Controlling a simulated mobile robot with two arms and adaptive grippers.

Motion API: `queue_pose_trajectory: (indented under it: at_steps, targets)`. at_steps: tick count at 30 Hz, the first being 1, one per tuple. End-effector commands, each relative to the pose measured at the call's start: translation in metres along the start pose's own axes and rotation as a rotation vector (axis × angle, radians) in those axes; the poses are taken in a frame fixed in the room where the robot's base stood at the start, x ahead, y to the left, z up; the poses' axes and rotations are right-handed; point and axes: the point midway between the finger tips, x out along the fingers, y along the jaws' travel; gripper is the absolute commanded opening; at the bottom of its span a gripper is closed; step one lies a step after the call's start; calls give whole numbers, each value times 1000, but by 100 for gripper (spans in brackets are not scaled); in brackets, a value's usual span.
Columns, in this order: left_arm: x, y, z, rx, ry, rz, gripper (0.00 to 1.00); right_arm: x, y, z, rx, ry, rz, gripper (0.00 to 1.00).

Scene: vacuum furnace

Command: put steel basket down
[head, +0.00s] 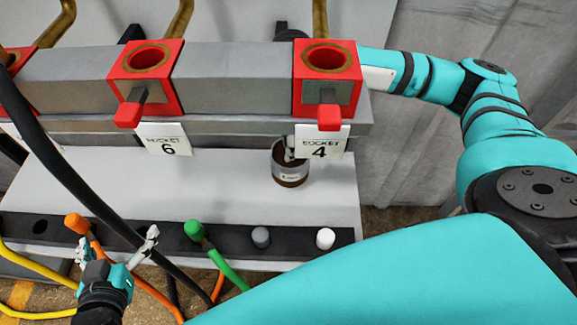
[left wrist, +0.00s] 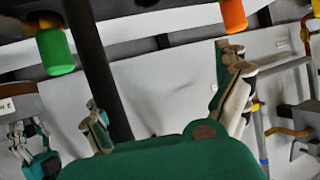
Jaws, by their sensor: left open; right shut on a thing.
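The steel basket (head: 290,173) is a small, round, steel-coloured cup with a brown inside and a label. It is over the white shelf below socket 4; I cannot tell whether it touches the shelf. My right gripper (head: 290,148) is shut on its rim and mostly hidden behind the socket 4 plate. It also shows at the lower left of the left wrist view (left wrist: 33,132). My left gripper (head: 117,250) is open and empty, low at the left in front of the black plug strip. Its spread fingers also show in the left wrist view (left wrist: 168,105).
The red socket 4 block (head: 327,90) and socket 6 block (head: 146,90) sit on a grey rail above the shelf (head: 225,180). Orange (head: 76,223), green (head: 194,230), grey and white plugs line the black strip (head: 285,243). Cables hang near my left gripper.

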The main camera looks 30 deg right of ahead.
Motion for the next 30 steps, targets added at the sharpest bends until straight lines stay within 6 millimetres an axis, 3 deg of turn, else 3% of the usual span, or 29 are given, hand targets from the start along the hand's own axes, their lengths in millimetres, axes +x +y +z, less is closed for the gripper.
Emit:
queue_pose_trajectory:
  at_steps: [3,9,14,24,30]
  targets:
    - [5,4,-28,1,167,9,100,19,0,0,1,0,-1,0]
    - [0,9,-64,-1,353,21,100,35,0,0,1,0,1,0]
    - [-3,10,-75,-2,418,25,100,40,0,0,1,1,1,0]
    - [-30,18,-125,-10,754,44,100,72,0,0,1,1,1,0]
    - [-36,19,-133,-12,803,47,100,74,0,0,1,0,1,0]
